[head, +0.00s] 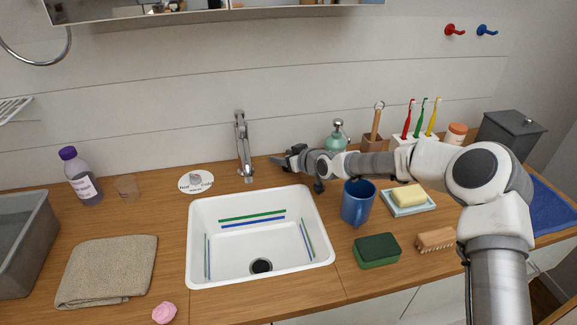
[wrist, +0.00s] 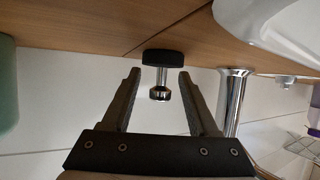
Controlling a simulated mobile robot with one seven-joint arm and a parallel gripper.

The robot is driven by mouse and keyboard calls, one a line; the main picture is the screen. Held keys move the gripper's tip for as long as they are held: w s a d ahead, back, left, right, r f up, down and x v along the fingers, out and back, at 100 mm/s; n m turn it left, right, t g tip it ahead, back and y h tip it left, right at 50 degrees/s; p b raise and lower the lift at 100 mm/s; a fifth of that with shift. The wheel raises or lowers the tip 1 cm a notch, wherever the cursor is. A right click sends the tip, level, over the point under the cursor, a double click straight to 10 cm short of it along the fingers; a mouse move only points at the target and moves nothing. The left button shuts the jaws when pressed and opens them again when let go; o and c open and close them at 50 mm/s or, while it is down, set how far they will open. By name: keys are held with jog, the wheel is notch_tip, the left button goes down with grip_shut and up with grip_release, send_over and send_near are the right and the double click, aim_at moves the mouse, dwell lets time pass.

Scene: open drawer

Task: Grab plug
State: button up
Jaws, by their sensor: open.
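The plug (wrist: 163,57), a black disc with a shiny metal knob, shows in the wrist view against the wooden counter. Its knob lies between the two fingers of my gripper (wrist: 159,76), with a gap on each side. My gripper (head: 280,160) is open and empty. In the head view it is low over the counter behind the sink, to the right of the tap. I cannot make out the plug clearly there. The white sink (head: 200,270) has a dark drain (head: 261,266) at its bottom.
The chrome tap (head: 243,150) stands just left of my gripper. A green soap dispenser (head: 336,142) is behind my arm, and a blue mug (head: 357,203) is in front of it. A toothbrush holder, soap dish (head: 408,207), sponge (head: 377,251) and brush (head: 436,240) are to the right.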

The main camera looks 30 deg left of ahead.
jog(key=shift+w+a+f, duration=0.1)
jog(key=shift+a, duration=0.1)
jog(key=shift+c, duration=0.3)
grip_shut()
